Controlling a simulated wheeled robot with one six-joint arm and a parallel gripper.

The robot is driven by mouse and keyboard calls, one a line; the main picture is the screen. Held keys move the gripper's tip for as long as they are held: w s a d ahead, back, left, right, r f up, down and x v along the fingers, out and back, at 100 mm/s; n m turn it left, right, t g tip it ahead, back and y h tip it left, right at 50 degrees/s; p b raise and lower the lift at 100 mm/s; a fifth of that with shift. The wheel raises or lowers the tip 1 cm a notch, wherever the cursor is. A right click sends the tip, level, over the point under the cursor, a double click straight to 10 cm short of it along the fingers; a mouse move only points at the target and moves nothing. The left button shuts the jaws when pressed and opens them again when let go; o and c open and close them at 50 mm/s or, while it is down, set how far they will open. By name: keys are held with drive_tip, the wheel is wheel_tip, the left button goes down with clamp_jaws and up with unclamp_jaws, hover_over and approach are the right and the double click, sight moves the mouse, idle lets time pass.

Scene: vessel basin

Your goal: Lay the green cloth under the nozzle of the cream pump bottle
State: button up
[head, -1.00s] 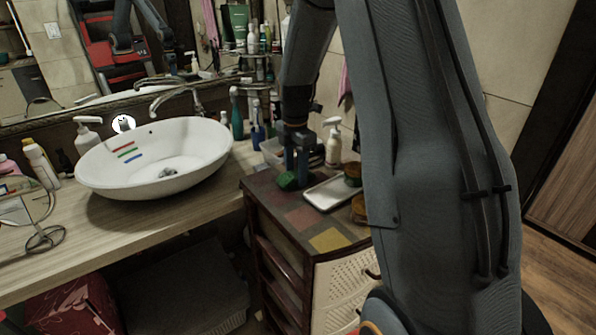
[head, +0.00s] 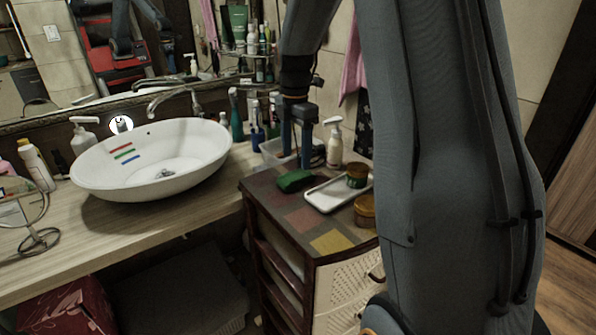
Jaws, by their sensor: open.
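The green cloth (head: 295,181) lies as a small folded lump on the patchwork top of the drawer cabinet (head: 300,217). The cream pump bottle (head: 334,148) stands upright behind the tray, to the right of and behind the cloth. Its pump head and nozzle (head: 332,121) are at the top, and the nozzle appears to point left. The cloth lies to the front left of the bottle's base. My gripper (head: 297,160) points down just above and behind the cloth, left of the bottle. Its two fingers are apart with nothing between them.
A white tray (head: 325,197) holds a green-and-amber jar (head: 357,175); another amber jar (head: 365,209) stands right of it. A clear bin (head: 272,152) is behind the cloth. The white basin (head: 155,160) is on the counter at left. The cabinet's front top is clear.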

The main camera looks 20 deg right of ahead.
sight(297, 173)
wheel_tip(297, 173, up, 6)
drive_tip(key=shift+f+b, duration=0.2)
drive_tip(key=shift+b, duration=0.35)
